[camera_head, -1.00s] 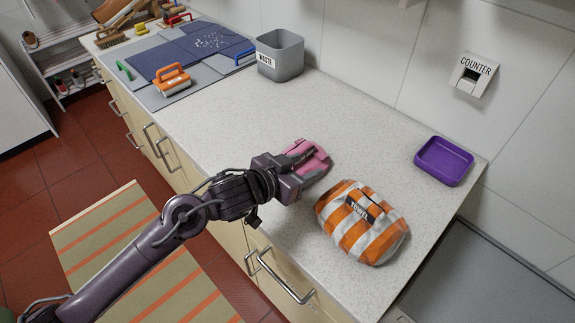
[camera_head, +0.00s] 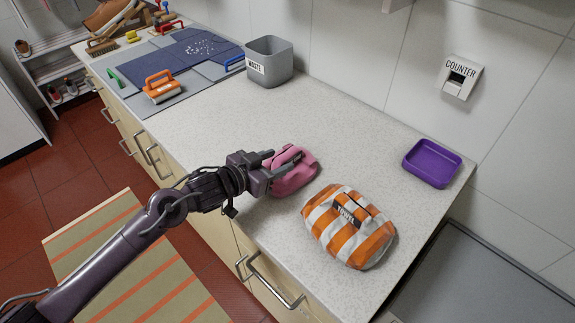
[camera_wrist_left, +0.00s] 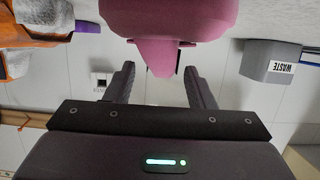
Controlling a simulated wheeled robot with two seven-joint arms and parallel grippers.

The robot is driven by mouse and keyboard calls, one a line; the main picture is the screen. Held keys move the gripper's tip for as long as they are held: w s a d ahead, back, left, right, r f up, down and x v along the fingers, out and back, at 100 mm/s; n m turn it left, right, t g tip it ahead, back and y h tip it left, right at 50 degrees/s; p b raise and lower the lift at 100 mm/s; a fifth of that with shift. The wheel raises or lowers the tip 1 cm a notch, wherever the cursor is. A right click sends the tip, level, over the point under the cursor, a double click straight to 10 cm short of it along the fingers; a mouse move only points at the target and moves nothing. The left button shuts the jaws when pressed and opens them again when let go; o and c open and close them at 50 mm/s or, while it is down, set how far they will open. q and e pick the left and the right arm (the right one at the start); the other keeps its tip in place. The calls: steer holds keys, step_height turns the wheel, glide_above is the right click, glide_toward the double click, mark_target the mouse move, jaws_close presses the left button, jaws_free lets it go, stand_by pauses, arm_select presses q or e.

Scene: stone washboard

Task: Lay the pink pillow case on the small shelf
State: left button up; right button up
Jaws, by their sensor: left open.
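The pink pillow case (camera_head: 297,176) lies bunched on the speckled counter, left of the orange-and-white striped towel bag. My left gripper (camera_head: 271,163) is at its left side with its fingers apart. In the left wrist view the pink case (camera_wrist_left: 168,25) fills the top middle, and its narrow end reaches toward the gap between the open fingers (camera_wrist_left: 159,70). I cannot tell whether the fingers touch it. A shelf rack (camera_head: 50,88) with shoes stands at the far left; I cannot tell whether it is the small shelf. My right gripper is not in view.
The striped towel bag (camera_head: 350,228) sits close to the right of the case. A purple tray (camera_head: 432,163) is at the counter's right end. A grey waste bin (camera_head: 270,62) and an orange-handled tool (camera_head: 161,87) stand farther back. The counter's middle is clear.

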mark_target(288, 153)
arm_select(q)
steer(key=p+x, duration=0.1)
steer(key=x, duration=0.2)
steer(key=shift+w+d+r, duration=0.1)
steer(key=shift+w+d, duration=0.1)
steer(key=shift+w, duration=0.1)
steer(key=shift+w+d+f, duration=0.3)
steer(key=shift+w+d, duration=0.1)
jaws_close()
